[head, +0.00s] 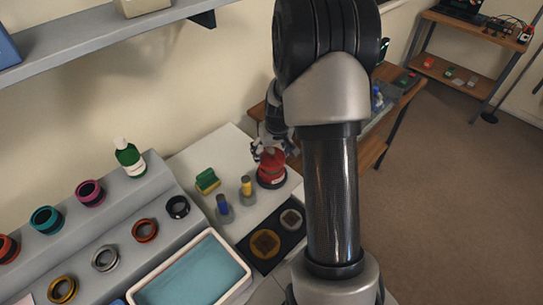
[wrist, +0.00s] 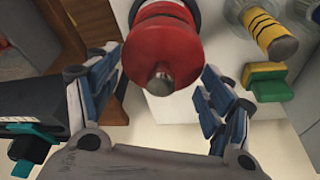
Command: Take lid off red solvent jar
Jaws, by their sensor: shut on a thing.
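The red solvent jar (head: 271,174) stands on the white bench top near its right end, with a dark ring at its base. In the wrist view its round red lid (wrist: 158,45) with a grey metal knob fills the space between the fingers, and the red jar body (wrist: 166,10) shows behind it. My gripper (head: 268,152) is over the jar from above, its fingers shut on the lid from both sides, as the wrist view also shows (wrist: 163,70). I cannot tell whether any gap lies between lid and jar.
A black tray (head: 288,243) with round parts lies in front. A teal-lined tray (head: 195,278) and stepped rack (head: 120,228) are further left.

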